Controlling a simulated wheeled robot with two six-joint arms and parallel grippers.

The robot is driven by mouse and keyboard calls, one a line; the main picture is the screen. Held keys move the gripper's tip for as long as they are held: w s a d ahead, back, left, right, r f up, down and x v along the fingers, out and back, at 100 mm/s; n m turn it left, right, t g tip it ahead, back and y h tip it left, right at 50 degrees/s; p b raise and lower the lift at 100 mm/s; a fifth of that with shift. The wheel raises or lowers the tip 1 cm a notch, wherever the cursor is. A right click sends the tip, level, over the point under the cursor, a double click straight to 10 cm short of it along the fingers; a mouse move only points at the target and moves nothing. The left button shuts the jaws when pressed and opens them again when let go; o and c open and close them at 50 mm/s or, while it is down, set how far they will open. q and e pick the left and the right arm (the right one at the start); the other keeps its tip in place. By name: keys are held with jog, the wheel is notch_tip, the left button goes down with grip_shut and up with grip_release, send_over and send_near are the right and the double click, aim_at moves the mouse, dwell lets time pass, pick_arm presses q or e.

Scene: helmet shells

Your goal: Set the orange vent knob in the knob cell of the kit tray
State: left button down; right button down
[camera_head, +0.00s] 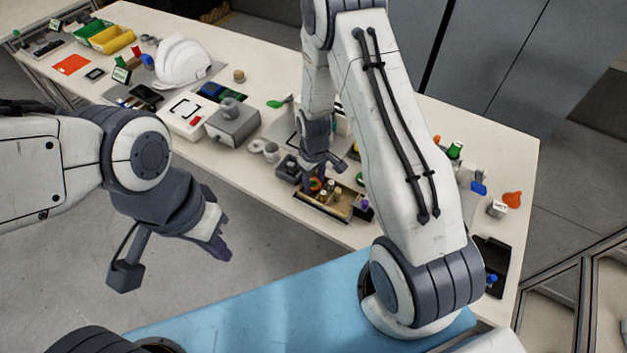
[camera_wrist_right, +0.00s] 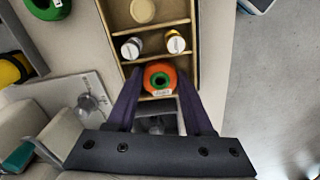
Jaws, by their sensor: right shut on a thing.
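The orange vent knob (camera_wrist_right: 152,70), round with a green centre and a small white label, sits between the fingertips of my right gripper (camera_wrist_right: 160,84). My right gripper (camera_head: 322,172) is shut on it, over the near end of the kit tray. The wooden kit tray (camera_wrist_right: 194,48) has a row of cells; two white-topped bottles stand in one cell and a round tan piece lies in the one beyond. I cannot tell whether the knob touches the cell floor. The tray (camera_head: 324,212) also shows in the head view. My left gripper (camera_head: 172,262) is open and empty, off the table.
A white helmet shell (camera_head: 184,62), a grey box (camera_head: 234,122) and grey rings (camera_head: 266,150) stand left of the tray on the white table. Another orange piece (camera_head: 512,198) lies at the far right. A green ring (camera_wrist_right: 46,6) is left of the tray.

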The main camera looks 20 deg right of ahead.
jog(key=shift+f, duration=0.2)
jog(key=c, duration=0.6)
grip_release()
jog(key=shift+r, duration=0.1)
